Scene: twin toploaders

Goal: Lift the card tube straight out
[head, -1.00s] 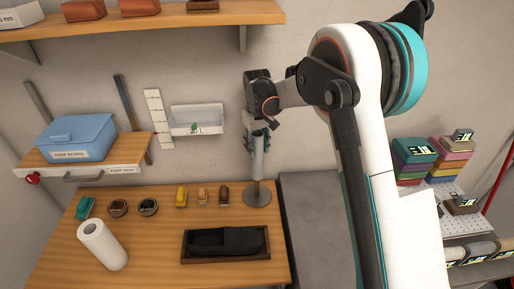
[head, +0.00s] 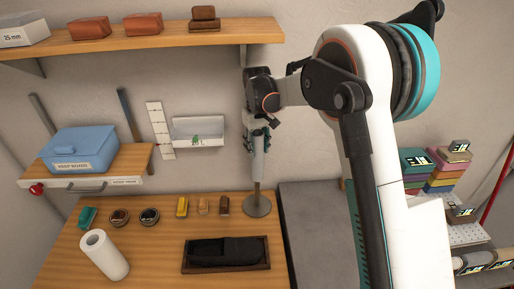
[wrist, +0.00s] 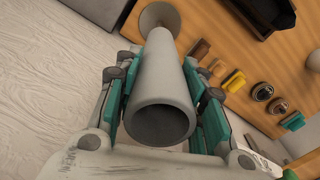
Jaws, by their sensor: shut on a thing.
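The card tube (head: 258,168) is a pale grey hollow cylinder. It stands upright above a round grey base (head: 257,207) on the workbench, and a thinner post shows between tube and base. In the wrist view the open end of the tube (wrist: 160,80) faces me, with a dark inside, and the base (wrist: 160,16) shows beyond its far end. My gripper (head: 257,140) points down at the tube's upper part. Its teal-padded fingers lie on both sides of the tube wall and are shut on it. The post inside the tube is hidden.
A wooden tray (head: 184,256) with a dark item lies in front on the bench. Small coloured blocks and round tins stand left of the base. A white roll (head: 104,256) stands front left. A wooden shelf (head: 150,41) runs above left. A white wall bin (head: 198,133) hangs close left.

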